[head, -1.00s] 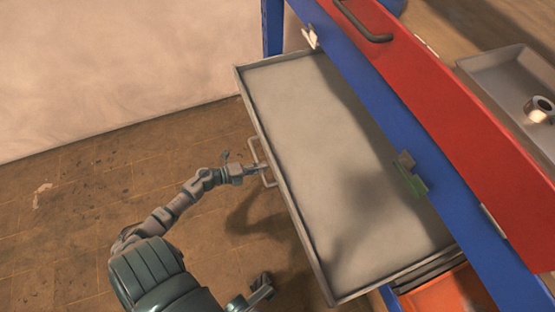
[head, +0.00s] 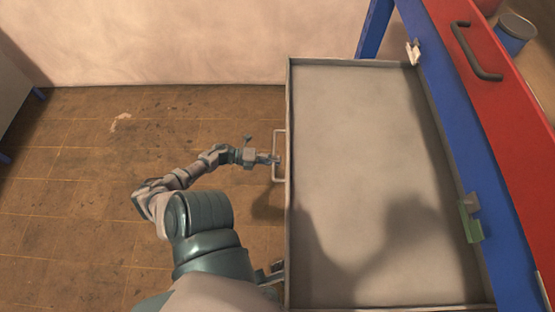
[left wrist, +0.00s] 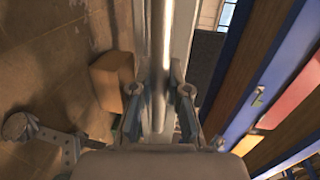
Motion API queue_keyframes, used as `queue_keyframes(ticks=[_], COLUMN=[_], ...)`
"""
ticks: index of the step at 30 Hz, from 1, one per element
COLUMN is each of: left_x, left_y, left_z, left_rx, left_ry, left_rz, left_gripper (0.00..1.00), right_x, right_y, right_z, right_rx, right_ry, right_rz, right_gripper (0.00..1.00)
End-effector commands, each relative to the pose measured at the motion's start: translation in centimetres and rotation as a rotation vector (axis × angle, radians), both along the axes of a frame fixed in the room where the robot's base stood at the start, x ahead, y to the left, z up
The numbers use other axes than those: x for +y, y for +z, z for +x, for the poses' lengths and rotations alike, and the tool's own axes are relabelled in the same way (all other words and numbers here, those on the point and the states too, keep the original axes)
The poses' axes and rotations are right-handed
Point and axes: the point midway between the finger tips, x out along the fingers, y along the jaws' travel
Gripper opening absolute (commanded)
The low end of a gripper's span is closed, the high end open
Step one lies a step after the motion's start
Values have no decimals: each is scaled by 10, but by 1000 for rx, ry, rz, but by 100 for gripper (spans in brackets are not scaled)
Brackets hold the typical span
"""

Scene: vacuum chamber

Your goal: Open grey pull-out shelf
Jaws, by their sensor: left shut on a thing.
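The grey pull-out shelf (head: 375,110) is a wide, shallow, empty tray, drawn far out from under the blue frame. Its bow handle (head: 275,178) is on the left front face in the head view. My left gripper (head: 272,159) is shut on this handle from the left. In the left wrist view a pale metal bar (left wrist: 160,70) runs between the two fingers (left wrist: 160,105). Part of what looks like my right gripper (head: 270,274) shows at the bottom, mostly hidden behind my left arm; its jaws are unclear.
A blue frame (head: 440,100) and a red panel with a dark handle (head: 476,52) lie right of the shelf. A green clip (head: 470,225) is on the blue edge. The brown tiled floor (head: 80,220) on the left is clear, with a pale wall behind.

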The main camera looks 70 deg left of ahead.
Motion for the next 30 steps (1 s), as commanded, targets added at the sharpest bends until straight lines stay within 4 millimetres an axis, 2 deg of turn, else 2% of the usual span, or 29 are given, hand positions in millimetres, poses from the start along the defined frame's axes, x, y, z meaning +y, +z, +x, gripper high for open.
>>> queue_keyframes(ticks=[1, 6, 7, 9, 10, 20, 23, 30], left_x=[-7, -7, -7, -7, -6, -1, 4, 22], left_y=[-8, -8, -8, -8, -7, -5, -3, 7], left_z=[-5, -5, -5, -5, -5, -5, -16, -64], left_rx=[16, 16, 16, 16, 15, 8, 9, 13], left_ry=[-15, -15, -15, -14, -13, -8, -7, -6], left_rz=[-7, -8, -8, -7, -7, -7, -7, -6], left_gripper=[0, 0, 22, 40, 41, 41, 41, 41], right_x=[0, 0, 0, 0, 0, -1, -1, -1], right_y=[-1, -1, -1, -1, -1, 1, 1, 1], right_z=[0, 0, 0, 0, 0, -1, -1, -1], right_rx=[1, 1, 1, 0, 0, -5, -5, -3], right_ry=[0, -1, -1, 0, 0, 1, 1, 1], right_rz=[0, 0, 0, 1, 1, 3, 3, 3], right_gripper=[40, 40, 40, 40, 40, 40, 40, 40])
